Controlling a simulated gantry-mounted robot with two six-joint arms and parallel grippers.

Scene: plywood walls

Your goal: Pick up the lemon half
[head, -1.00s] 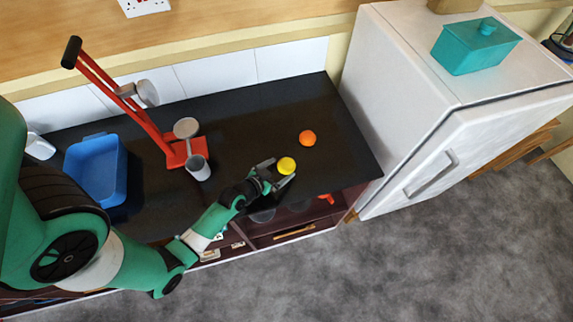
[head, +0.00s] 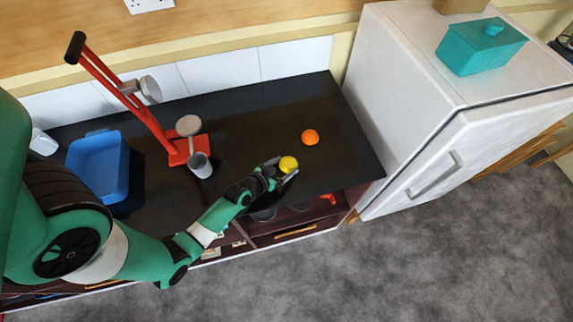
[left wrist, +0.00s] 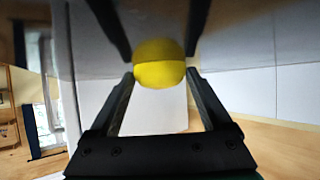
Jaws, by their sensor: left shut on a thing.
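The yellow lemon half (head: 288,163) is at the front part of the black counter, near its edge, in the head view. My left gripper (head: 284,168) is shut on it, with a finger on each side. In the left wrist view the lemon half (left wrist: 159,64) sits between the fingertips of the left gripper (left wrist: 160,74). I cannot tell whether it touches the counter. My right gripper is in neither view.
An orange half (head: 310,137) lies on the counter (head: 250,120) behind the lemon. A red juicer press (head: 140,110) with a grey cup (head: 200,165) and a blue bin (head: 98,166) stand left. A white fridge (head: 420,110) bounds the right.

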